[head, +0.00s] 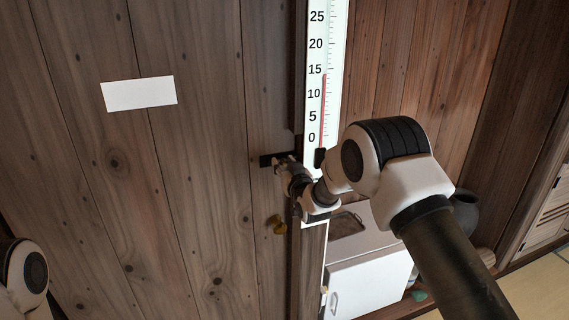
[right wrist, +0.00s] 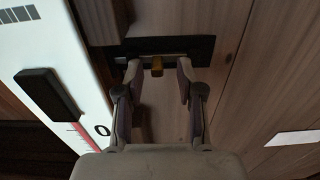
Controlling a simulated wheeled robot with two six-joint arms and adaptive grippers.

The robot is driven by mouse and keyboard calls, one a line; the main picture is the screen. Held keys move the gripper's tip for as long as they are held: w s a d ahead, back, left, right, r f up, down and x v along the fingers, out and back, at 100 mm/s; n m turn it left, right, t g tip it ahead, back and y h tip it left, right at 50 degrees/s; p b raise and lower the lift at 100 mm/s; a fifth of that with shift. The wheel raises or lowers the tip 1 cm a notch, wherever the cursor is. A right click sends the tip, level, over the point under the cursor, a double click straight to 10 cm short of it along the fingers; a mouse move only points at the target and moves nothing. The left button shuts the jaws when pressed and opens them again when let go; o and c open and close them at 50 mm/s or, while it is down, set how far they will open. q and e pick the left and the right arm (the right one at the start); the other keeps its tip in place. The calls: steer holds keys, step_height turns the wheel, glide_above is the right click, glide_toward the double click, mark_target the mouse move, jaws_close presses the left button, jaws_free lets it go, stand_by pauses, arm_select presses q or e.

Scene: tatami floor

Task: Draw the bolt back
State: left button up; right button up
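The bolt's dark plate (head: 266,160) is on the wooden door beside the post, partly hidden by my right gripper in the head view. In the right wrist view the dark plate (right wrist: 204,48) carries a thin bar with a small brass knob (right wrist: 157,66). My right gripper (head: 284,162) is at the bolt. In the right wrist view its two fingers (right wrist: 158,70) are open, one on each side of the knob, with a gap visible on both sides. My left gripper is out of view; only part of my left arm shows at the lower left.
A tall white thermometer scale (head: 318,75) with a dark block (head: 319,158) stands just right of the bolt. A white cabinet (head: 370,278) and a dark pot (head: 464,212) are at the lower right. White paper (head: 138,93) is on the door.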

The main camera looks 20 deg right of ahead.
steer(key=shift+w+d, duration=0.1)
steer(key=c, duration=0.5)
steer(key=shift+f, duration=0.15)
jaws_close()
steer(key=shift+a+b, duration=0.7)
steer(key=shift+b, duration=0.15)
steer(key=o, duration=0.6)
jaws_free()
steer(key=shift+o, duration=0.2)
steer(key=shift+a, duration=0.3)
steer(key=shift+d, duration=0.1)
